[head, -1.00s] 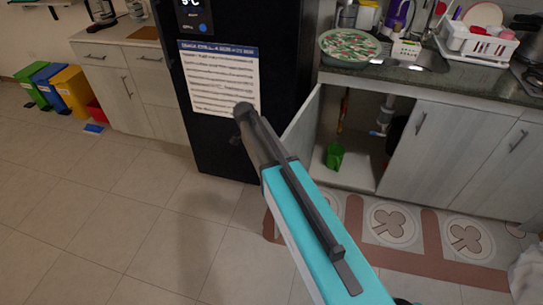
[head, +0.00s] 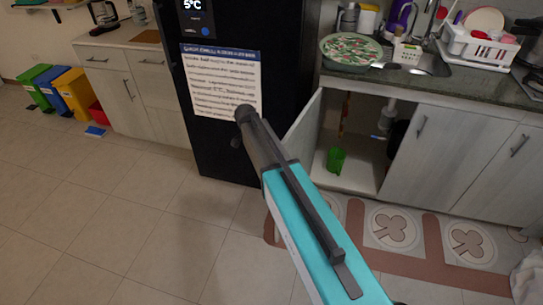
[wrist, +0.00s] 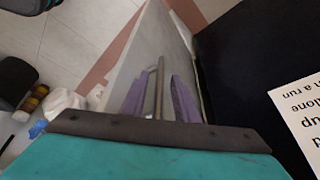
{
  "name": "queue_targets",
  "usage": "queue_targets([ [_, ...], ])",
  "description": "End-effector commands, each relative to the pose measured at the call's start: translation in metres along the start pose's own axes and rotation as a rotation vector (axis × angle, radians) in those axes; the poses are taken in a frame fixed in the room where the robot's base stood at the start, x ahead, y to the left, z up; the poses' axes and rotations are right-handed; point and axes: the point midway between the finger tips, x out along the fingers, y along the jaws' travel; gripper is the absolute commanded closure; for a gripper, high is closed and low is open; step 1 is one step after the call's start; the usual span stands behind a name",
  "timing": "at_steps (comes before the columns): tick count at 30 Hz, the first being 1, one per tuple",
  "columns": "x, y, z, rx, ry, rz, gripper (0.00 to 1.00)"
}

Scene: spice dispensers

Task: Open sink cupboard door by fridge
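The sink cupboard door by the fridge (head: 303,132) stands swung outward, and the cupboard interior (head: 362,150) shows beside it. In the wrist view the door's pale face (wrist: 150,50) runs away from me, with its grey bar handle (wrist: 158,88) upright in the middle. My gripper (wrist: 158,98) has its two purple fingers on either side of this handle, apart from each other, with what look like gaps to the bar. In the head view my arm hides the gripper, the handle and the lower part of the door.
The black fridge (head: 225,140) stands close to the open door on its left. A green cup (head: 336,159) and pipes are inside the cupboard. A closed door (head: 435,150) is to the right. A patterned mat (head: 395,222) lies in front. The floor at left is clear.

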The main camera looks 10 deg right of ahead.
Motion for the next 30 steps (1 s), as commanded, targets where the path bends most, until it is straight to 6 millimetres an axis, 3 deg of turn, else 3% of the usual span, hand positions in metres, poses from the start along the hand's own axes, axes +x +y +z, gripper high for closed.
queue_targets([
  [8,-0.021,-0.001,0.0,0.0,0.0,-0.001,0.72],
  [30,-0.121,-0.003,-0.001,0.001,0.0,-0.001,0.72],
])
